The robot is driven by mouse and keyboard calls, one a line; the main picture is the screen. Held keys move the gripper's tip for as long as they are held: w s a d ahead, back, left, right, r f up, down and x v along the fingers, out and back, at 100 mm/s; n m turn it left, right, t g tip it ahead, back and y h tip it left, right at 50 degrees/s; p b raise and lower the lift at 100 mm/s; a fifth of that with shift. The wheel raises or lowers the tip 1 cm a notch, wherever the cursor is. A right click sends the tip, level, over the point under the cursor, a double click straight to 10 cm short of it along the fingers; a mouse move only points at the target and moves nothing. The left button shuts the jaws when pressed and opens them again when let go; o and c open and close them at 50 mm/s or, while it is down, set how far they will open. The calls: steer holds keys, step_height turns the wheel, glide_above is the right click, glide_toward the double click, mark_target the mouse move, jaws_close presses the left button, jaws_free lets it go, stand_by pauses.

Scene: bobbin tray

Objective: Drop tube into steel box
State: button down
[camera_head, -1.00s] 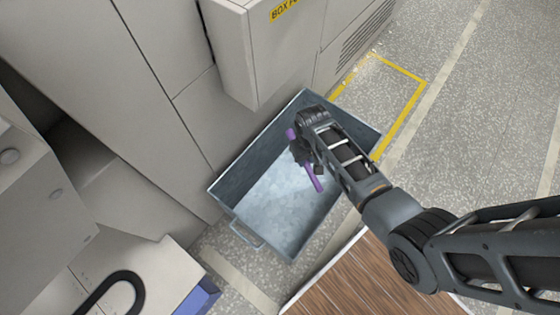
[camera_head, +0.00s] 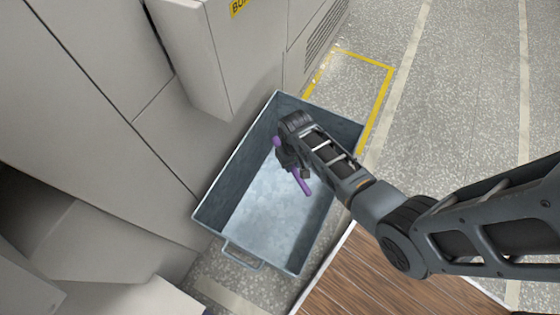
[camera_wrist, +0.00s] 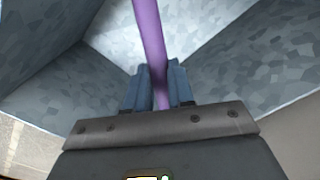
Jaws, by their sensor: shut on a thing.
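The purple tube (camera_head: 302,183) is held in my gripper (camera_head: 290,164), with one end sticking out on each side of it in the head view. In the wrist view the tube (camera_wrist: 149,40) runs upward from between the two fingers of my gripper (camera_wrist: 160,88), which are shut on it. The steel box (camera_head: 229,178) is an open grey metal bin on the floor, with a handle on its near side. My gripper and the tube are over the box's opening. Its inside (camera_wrist: 240,60) fills most of the wrist view. The box floor that shows is bare.
Grey cabinets (camera_head: 100,120) stand along the box's left side, and a cabinet part (camera_head: 205,55) juts out beyond it. A wooden surface (camera_head: 390,280) lies at the lower right. A yellow floor marking (camera_head: 378,105) lies behind the box. Speckled floor on the right is clear.

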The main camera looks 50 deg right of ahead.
steer(key=shift+f, duration=0.1)
steer(key=c, duration=0.9)
jaws_free()
step_height(320, 180, up, 8)
steer(key=shift+f+p, duration=0.1)
steer(key=shift+p, duration=1)
steer(key=shift+s, duration=0.1)
